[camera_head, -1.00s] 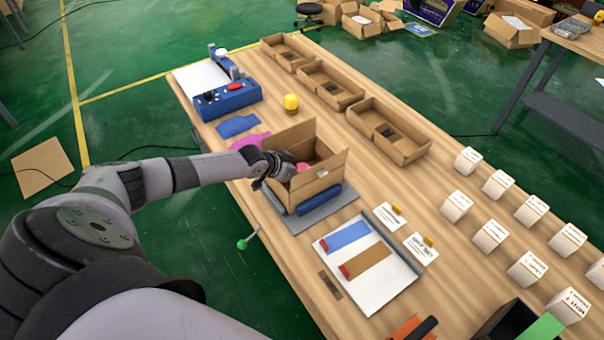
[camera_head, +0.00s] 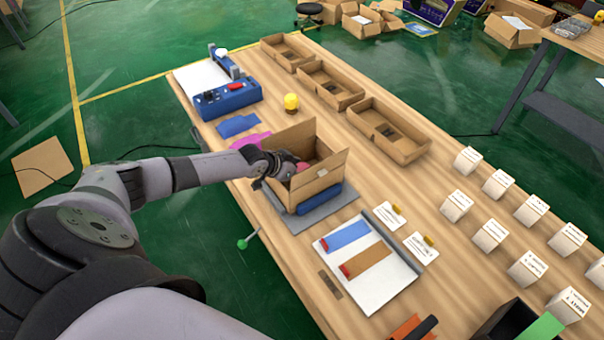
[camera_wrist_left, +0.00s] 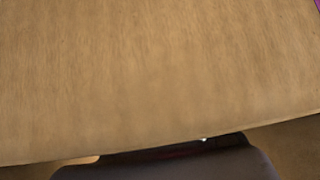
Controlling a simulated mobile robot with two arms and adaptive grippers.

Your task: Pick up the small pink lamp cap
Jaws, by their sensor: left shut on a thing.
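An open cardboard box (camera_head: 316,180) stands on the wooden table. My left gripper (camera_head: 280,166) reaches over its left wall, with its fingers at the box opening. A small pink thing (camera_head: 302,166), which looks like the lamp cap, shows inside the box beside the fingers. The left gripper is shut on it, though the contact is mostly hidden by the hand and box wall. In the left wrist view a plain brown surface fills most of the picture, with a dark part along the bottom; the cap does not show there. My right gripper is not in view.
The box stands on a grey mat (camera_head: 335,209) with a blue roll (camera_head: 320,199) at its front. A yellow-topped piece (camera_head: 291,101) and a blue control box (camera_head: 228,98) stand behind.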

